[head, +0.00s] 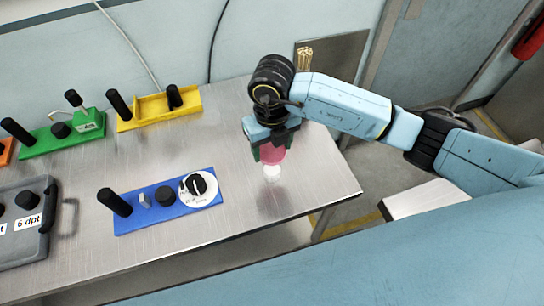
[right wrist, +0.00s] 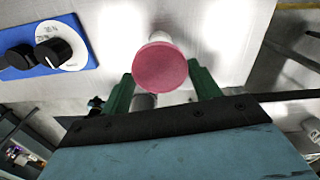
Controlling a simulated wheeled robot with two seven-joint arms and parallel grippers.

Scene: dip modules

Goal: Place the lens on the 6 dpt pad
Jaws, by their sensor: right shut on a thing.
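A pink round piece, which looks like the lens, shows in the head view (head: 272,155) and the right wrist view (right wrist: 160,68). A white round part (head: 272,173) shows just below it. My right gripper (head: 269,150) points down over the table's right part and is shut on the pink piece. Its green fingers (right wrist: 162,88) stand on either side in the right wrist view, and the exact contact is partly hidden. The 6 dpt label (head: 29,222) is on a grey case at the far left, below a round black pad (head: 28,200). My left gripper is not in view.
A blue module (head: 150,220) with a black post and a dial lies between the grey case (head: 20,250) and my right gripper. Green (head: 40,143) and yellow (head: 150,106) modules stand at the back. The metal table (head: 240,225) is clear around the gripper; its right edge is near.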

